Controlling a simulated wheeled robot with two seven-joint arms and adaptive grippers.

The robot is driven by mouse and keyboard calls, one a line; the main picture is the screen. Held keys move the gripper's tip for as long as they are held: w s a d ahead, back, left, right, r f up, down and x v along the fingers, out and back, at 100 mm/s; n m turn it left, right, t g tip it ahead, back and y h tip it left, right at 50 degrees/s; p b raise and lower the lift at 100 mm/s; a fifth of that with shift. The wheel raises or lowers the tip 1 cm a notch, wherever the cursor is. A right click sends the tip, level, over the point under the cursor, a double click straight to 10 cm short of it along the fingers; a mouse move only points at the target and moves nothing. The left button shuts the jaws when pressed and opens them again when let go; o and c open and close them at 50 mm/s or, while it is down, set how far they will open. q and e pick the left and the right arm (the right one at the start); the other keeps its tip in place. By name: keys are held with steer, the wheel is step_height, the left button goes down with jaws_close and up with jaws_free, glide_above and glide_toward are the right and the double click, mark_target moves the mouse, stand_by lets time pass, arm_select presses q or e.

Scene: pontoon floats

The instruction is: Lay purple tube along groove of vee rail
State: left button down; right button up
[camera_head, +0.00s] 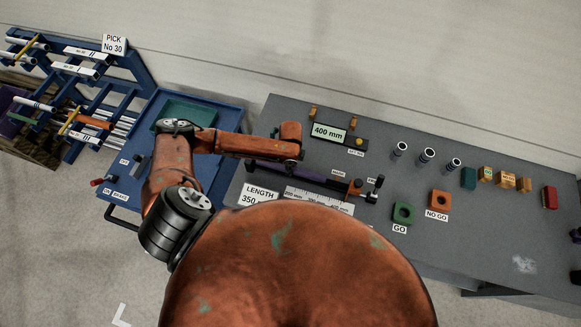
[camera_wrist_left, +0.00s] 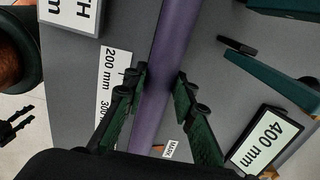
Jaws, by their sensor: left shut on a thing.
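In the left wrist view the purple tube (camera_wrist_left: 162,68) runs from the top edge down between the green-black fingers of my left gripper (camera_wrist_left: 158,92), which is shut on it. In the head view a dark purple bar (camera_head: 317,179) runs below my left wrist; tube and vee rail are hard to separate there. The rail is not clearly seen in the wrist view, where the tube covers what lies beneath it. I cannot tell whether the tube touches the groove. Dark prongs at the left edge of the wrist view, apparently my right gripper (camera_wrist_left: 15,124), are partly cut off.
A white scale (camera_head: 318,199) and a LENGTH card (camera_head: 258,194) lie on the near side. A 400 mm display (camera_head: 329,132) stands behind. A red-tipped part (camera_head: 356,186) stands at the bar's right end. Green GO (camera_head: 403,213) and orange NO GO (camera_head: 439,200) blocks are farther right.

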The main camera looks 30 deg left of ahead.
arm_select(q)
steer(key=shift+f, duration=0.65)
steer(key=c, duration=1.5)
jaws_free()
steer(key=shift+r, duration=0.1)
step_height(320, 180, up, 12)
steer(key=shift+f, duration=0.1)
